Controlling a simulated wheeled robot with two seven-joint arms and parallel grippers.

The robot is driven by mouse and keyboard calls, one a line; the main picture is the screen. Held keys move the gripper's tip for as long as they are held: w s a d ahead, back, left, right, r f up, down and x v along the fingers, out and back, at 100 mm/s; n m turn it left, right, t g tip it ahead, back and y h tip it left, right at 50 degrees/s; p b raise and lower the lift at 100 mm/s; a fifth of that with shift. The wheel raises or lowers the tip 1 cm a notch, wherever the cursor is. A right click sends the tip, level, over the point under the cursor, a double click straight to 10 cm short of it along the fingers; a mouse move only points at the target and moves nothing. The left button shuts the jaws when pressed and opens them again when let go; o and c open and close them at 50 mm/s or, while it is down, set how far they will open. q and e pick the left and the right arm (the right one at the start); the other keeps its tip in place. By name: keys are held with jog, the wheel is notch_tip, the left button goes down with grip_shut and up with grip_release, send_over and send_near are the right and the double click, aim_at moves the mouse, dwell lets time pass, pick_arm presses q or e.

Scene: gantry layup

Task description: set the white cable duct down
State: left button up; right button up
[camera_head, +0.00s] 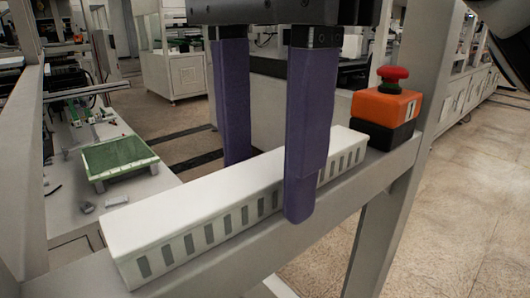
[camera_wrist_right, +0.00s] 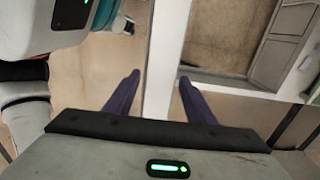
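The white cable duct (camera_head: 190,208), a long box with slots along its near side, lies flat along the top of a grey beam (camera_head: 235,262) in the head view. My right gripper (camera_head: 268,188) points down with its purple fingers on either side of the duct. The near finger hangs in front of the slotted side; the far fingertip is hidden behind the duct. In the right wrist view the fingers (camera_wrist_right: 159,82) stand apart around a pale strip, with a gap showing at the left finger. The gripper looks open. My left gripper is not in view.
An orange and black emergency-stop box (camera_head: 384,112) with a red button stands on the beam just beyond the duct's far end. A grey upright post (camera_head: 425,60) rises beside it. A green tray (camera_head: 118,158) sits on a lower bench at left. Open floor lies at right.

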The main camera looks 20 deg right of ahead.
aim_at(266, 168)
dwell(0.4)
notch_tip(266, 168, up, 12)
jog(key=shift+r, duration=0.2)
dwell(0.6)
dwell(1.5)
